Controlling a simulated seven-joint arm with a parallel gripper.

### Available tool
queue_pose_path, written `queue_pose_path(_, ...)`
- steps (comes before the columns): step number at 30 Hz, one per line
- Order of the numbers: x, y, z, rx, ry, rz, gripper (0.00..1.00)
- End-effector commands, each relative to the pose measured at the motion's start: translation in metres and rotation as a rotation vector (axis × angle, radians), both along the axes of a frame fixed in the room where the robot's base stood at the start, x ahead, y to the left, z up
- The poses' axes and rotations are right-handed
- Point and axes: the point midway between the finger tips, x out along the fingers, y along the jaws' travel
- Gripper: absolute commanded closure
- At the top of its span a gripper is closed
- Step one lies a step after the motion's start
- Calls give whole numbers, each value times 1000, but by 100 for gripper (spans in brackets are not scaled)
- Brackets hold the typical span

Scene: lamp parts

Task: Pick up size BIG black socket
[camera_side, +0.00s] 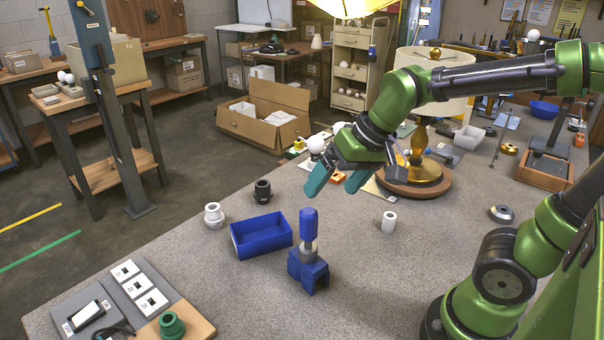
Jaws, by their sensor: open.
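A black socket (262,191) stands upright on the grey table, just behind the blue tray. A white socket (214,215) stands to its left, and a smaller white cylinder (389,221) stands to the right. I see only one black socket clearly, so I cannot compare sizes.
A blue tray (245,250) and a blue clamp with an upright blue handle (309,225) stand in front of the black socket. A lamp with a gold base (424,176) stands behind my gripper. Switch panels (135,285) and a green socket (172,325) lie at the front left.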

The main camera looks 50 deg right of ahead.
Motion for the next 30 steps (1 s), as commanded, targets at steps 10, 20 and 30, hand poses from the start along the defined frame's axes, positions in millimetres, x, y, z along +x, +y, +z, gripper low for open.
queue_pose_path(10,138,-29,-37,-113,173,-134,9)
queue_pose_path(20,249,-61,-76,-280,183,-329,9)
queue_pose_path(30,272,-75,-78,-280,137,-437,9)
